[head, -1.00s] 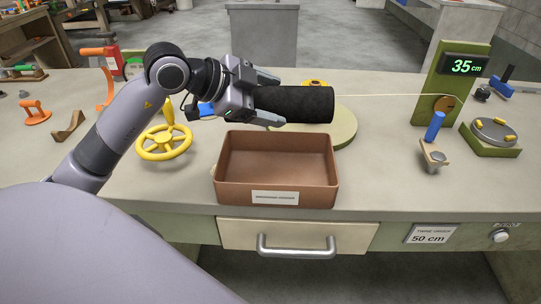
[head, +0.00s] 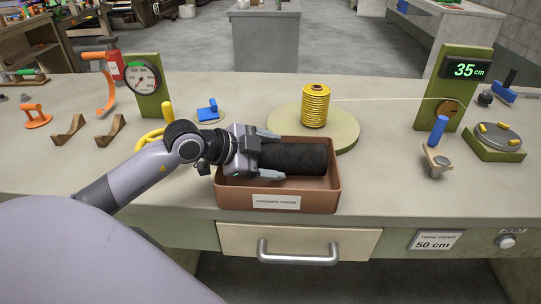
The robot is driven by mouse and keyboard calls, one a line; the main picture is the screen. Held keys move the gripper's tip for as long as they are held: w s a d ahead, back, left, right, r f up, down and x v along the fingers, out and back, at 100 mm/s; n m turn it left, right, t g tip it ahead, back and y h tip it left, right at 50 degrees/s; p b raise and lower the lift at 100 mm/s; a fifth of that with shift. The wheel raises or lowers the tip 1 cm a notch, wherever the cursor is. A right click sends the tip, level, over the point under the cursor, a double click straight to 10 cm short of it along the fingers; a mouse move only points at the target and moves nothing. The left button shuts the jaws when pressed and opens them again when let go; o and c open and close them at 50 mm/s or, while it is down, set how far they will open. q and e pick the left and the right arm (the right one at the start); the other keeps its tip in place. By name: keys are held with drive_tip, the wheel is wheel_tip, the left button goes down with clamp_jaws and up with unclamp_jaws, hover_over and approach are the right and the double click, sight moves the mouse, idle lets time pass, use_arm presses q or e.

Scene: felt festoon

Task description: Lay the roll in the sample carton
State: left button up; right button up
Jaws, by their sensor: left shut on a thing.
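A dark grey felt roll (head: 302,158) lies level inside the open top of the brown sample carton (head: 326,199), which has a white label on its front wall. My left gripper (head: 270,157) is shut on the left end of the roll, with one finger on the far side and one on the near side. The gripper reaches over the carton's left wall. Whether the roll touches the carton floor is hidden. My right gripper is not in view.
A yellow twine spool (head: 315,105) stands on a round green turntable (head: 345,128) behind the carton, its twine running right to a post with a 35 cm display (head: 466,69). A yellow handwheel (head: 150,140) is left. A drawer (head: 299,241) is below.

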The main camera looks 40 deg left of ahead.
use_arm(q)
drive_tip(key=o, duration=1.1)
drive_tip(key=shift+v, duration=6)
drive_tip(key=shift+r, duration=0.1)
